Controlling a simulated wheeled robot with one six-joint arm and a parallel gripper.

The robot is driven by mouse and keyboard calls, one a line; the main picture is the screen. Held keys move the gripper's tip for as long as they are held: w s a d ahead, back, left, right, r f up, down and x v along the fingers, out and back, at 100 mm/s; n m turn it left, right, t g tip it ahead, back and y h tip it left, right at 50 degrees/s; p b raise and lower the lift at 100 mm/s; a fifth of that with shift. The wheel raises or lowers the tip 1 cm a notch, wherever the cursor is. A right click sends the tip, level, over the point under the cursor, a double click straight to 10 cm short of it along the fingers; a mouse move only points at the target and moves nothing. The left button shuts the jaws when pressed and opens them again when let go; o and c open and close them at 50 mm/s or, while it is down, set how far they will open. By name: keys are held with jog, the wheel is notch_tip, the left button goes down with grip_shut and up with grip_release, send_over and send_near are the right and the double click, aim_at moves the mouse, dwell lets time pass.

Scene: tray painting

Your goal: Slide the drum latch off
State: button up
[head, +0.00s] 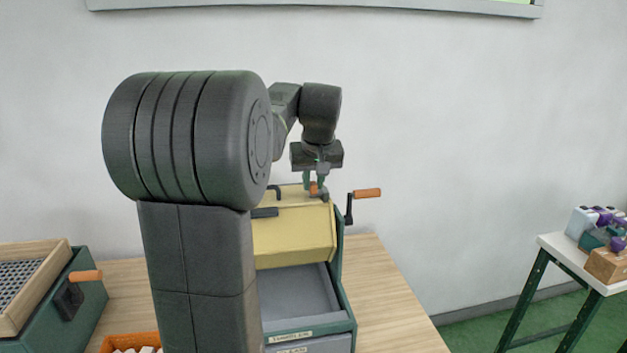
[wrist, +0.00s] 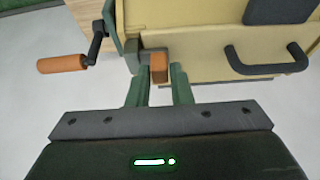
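The drum latch shows as a small orange tab (wrist: 158,66) on a dark grey slide at the edge of the pale yellow drum (wrist: 205,62). In the head view the orange tab (head: 314,188) is at the top right of the yellow drum (head: 295,235). My gripper (head: 319,183) points down over it. In the wrist view the green fingers of my gripper (wrist: 161,72) are apart, with the tab between or just beyond their tips. The left finger is close to the tab and a small gap shows at the right. I cannot tell whether either finger touches it.
A crank with an orange handle (head: 367,193) sticks out right of the drum. A black bar handle (wrist: 265,66) is on the drum. A grey drawer (head: 295,292) lies below. A green box (head: 75,305) with a crank stands left. The table's right side is clear.

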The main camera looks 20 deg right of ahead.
grip_shut()
jog(key=shift+w+a, duration=0.2)
jog(key=shift+a, duration=0.55)
jog(key=shift+w+a, duration=0.15)
jog(key=shift+a, duration=0.55)
jog(key=shift+d, duration=0.1)
jog(key=o, duration=0.5)
grip_release()
jog(key=shift+a, duration=0.2)
jog(key=shift+d, duration=0.1)
jog(key=v, duration=1.3)
jog(key=shift+s+r, duration=0.2)
jog(key=shift+r, duration=0.15)
